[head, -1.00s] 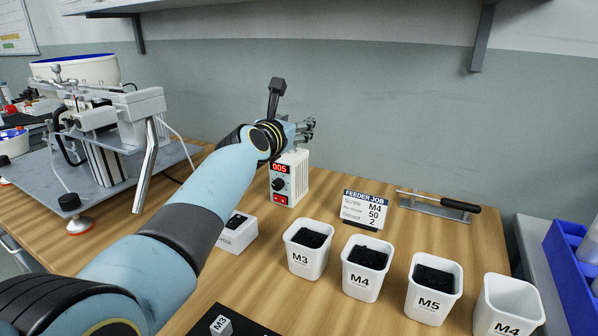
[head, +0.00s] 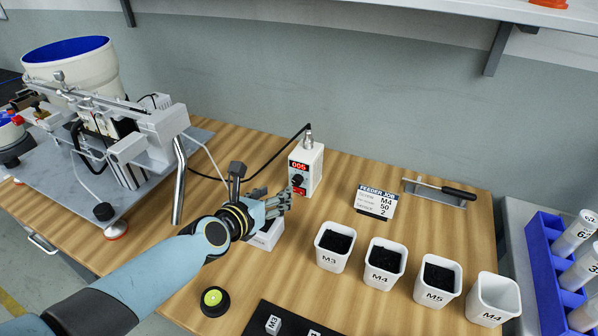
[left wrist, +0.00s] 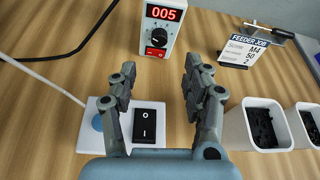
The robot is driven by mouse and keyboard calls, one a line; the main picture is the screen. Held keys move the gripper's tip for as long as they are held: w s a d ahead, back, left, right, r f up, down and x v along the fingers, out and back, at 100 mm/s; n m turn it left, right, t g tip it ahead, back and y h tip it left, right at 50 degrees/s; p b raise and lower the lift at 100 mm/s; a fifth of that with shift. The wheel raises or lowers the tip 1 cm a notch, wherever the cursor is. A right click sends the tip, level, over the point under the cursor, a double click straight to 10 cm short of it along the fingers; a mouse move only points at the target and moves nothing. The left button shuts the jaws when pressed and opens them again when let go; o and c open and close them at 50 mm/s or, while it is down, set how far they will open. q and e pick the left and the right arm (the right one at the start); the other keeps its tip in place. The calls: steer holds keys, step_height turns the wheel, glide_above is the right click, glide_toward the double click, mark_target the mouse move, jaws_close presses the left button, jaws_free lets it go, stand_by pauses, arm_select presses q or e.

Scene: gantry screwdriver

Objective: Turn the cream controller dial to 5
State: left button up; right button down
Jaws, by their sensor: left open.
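The cream controller (head: 312,166) stands upright on the bench near the wall. In the left wrist view the fingers (left wrist: 155,80) are open and empty, apart from the dial. My right gripper is not in view.
A feeder job card (head: 376,201) stands right of the controller. Several white screw bins, including the M3 bin (head: 333,246), line the front right. A bowl feeder (head: 70,75) fills the left. A screwdriver (head: 455,192) lies on a stand at the back right.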

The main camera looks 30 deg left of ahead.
mark_target(296, 182)
arm_select(q)
steer(key=shift+f, duration=0.25)
steer(key=b+x, duration=0.5)
steer(key=x, duration=0.4)
steer(key=shift+f, duration=0.15)
steer(key=shift+w+f+b, duration=0.15)
steer(key=shift+w+b, duration=0.35)
steer(key=shift+w, duration=0.1)
steer(key=shift+c, duration=0.6)
jaws_close()
